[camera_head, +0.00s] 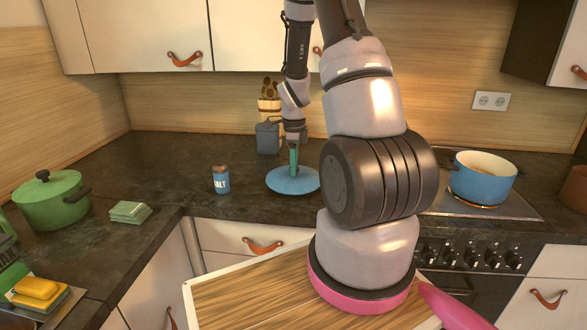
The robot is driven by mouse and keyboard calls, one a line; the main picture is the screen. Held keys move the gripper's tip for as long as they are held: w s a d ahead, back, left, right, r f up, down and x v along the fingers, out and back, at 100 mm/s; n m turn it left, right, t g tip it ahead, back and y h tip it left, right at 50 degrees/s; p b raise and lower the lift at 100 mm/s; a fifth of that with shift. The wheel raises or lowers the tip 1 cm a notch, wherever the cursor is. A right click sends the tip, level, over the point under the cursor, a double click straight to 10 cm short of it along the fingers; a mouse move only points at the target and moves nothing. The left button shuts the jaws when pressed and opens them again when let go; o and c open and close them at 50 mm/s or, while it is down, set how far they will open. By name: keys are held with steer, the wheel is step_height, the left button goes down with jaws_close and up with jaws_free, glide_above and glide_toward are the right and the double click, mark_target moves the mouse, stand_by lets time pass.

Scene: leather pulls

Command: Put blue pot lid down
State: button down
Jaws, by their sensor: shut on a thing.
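The blue pot lid (288,181) is on or just above the dark counter in the middle of the picture. A thin gap under it cannot be made out. My gripper (294,165) points down over the lid's centre and is shut on the lid's handle, which the fingers mostly hide. The blue pot (481,181) stands uncovered on the stove at the right. My arm hides part of the counter between lid and stove.
A salt jar (221,180) stands just left of the lid. A dark blue container (267,138) and a utensil holder are behind it. A green pot (52,200) and a folded green cloth (130,212) are on the left counter. Counter between cloth and salt jar is clear.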

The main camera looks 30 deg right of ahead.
steer(key=shift+f, duration=0.55)
steer(key=shift+c, duration=2.2)
jaws_free()
steer(key=shift+f, duration=0.15)
steer(key=s+a+r+n+t, duration=0.1)
steer(key=s+a+r+n, duration=0.15)
steer(key=r, duration=0.85)
steer(key=s+a+r+n+t, duration=0.1)
steer(key=a+r+n, duration=0.15)
steer(key=r, duration=0.95)
steer(key=s+a+r+n+t+y, duration=0.2)
steer(key=s+a+r+n+t, duration=0.3)
steer(key=s+r+n, duration=0.8)
steer(key=s+a+n, duration=0.2)
steer(key=s+a, duration=0.1)
steer(key=shift+a+r+n, duration=0.2)
steer(key=shift+n, duration=0.2)
